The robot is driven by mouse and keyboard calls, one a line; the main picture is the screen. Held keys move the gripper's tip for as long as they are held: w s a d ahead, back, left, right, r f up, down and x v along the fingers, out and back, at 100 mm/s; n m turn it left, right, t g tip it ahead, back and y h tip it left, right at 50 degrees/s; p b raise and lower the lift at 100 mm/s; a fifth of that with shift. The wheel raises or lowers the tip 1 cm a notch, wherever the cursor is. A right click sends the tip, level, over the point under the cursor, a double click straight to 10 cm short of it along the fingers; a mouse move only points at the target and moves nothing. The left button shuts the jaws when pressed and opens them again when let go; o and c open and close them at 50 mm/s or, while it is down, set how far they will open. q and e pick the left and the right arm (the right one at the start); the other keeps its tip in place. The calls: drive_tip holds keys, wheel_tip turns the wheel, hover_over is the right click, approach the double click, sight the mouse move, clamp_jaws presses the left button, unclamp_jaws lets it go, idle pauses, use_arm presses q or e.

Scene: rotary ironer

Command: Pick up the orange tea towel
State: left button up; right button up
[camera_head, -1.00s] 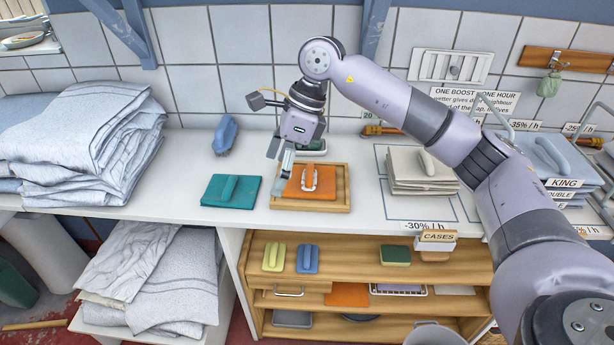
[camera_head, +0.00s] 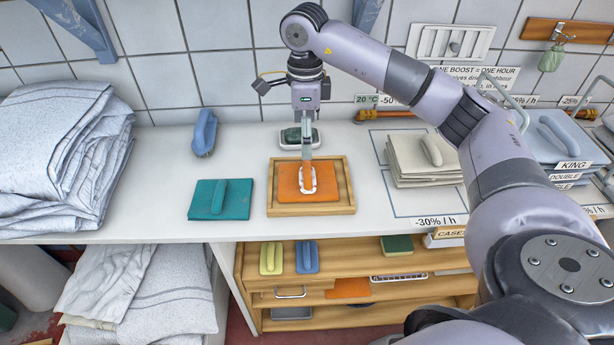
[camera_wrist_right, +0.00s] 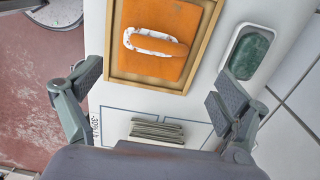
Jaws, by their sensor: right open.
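The orange tea towel (camera_head: 322,194) lies flat in a shallow wooden tray (camera_head: 345,208) on the white counter. A raised orange grip with a white edge (camera_head: 307,178) stands on its middle. In the right wrist view the towel (camera_wrist_right: 190,22) and its grip (camera_wrist_right: 158,43) show at the top, ahead of the fingers. My right gripper (camera_head: 307,152) points down over the tray, above the towel. In the wrist view its fingers (camera_wrist_right: 159,86) are wide apart with nothing between them. Whether a fingertip touches the grip is unclear in the head view. My left gripper is not in view.
A teal folded piece (camera_head: 220,199) lies left of the tray. A green piece in a pale dish (camera_head: 299,137) stands behind it, and a blue piece (camera_head: 204,132) further left. Cream stacked cloths (camera_head: 420,160) lie right. Another orange piece (camera_head: 348,288) is on the shelf below.

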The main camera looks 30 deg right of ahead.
sight(307, 170)
wheel_tip(307, 170, down, 3)
drive_tip(key=shift+w+f, duration=0.1)
drive_tip(key=shift+f, duration=0.05)
drive_tip(key=shift+f+p, duration=0.35)
drive_tip(key=shift+f, duration=0.55)
drive_tip(key=f+p, duration=0.1)
drive_tip(key=f, duration=0.1)
drive_tip(key=f+p, duration=0.1)
drive_tip(key=f, duration=0.1)
drive_tip(key=shift+s+d+f, duration=0.2)
drive_tip(key=shift+f, duration=0.2)
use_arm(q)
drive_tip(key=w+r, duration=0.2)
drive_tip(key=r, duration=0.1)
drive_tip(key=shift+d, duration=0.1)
use_arm(e)
drive_tip(key=shift+c, duration=0.5)
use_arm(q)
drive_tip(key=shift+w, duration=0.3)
use_arm(e)
drive_tip(key=c, duration=1.1)
